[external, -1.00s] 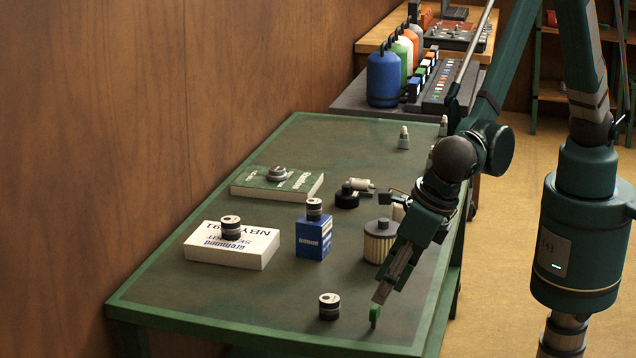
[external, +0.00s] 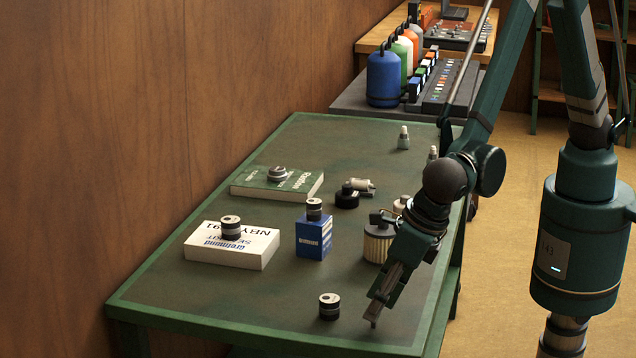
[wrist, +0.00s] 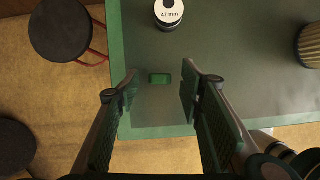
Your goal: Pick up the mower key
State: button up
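The mower key appears as a small green block (wrist: 159,79) in the wrist view, standing on the dark table top near its green edge. It lies between my gripper's two spread fingertips, with a gap on each side. My gripper (external: 373,316) is open and points down at the table's front right in the external view. There its fingers hide the key. I cannot tell the exact height of the fingertips above the table.
A black and white cylinder marked 47 mm (wrist: 168,13) stands close by; it also shows left of my gripper (external: 329,307). A pleated filter (external: 378,243), a blue box (external: 313,238) and a white box (external: 232,246) stand farther back. Stools (wrist: 60,29) are beyond the table edge.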

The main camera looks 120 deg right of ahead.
jog(key=shift+x, duration=1.2)
jog(key=c, duration=0.9)
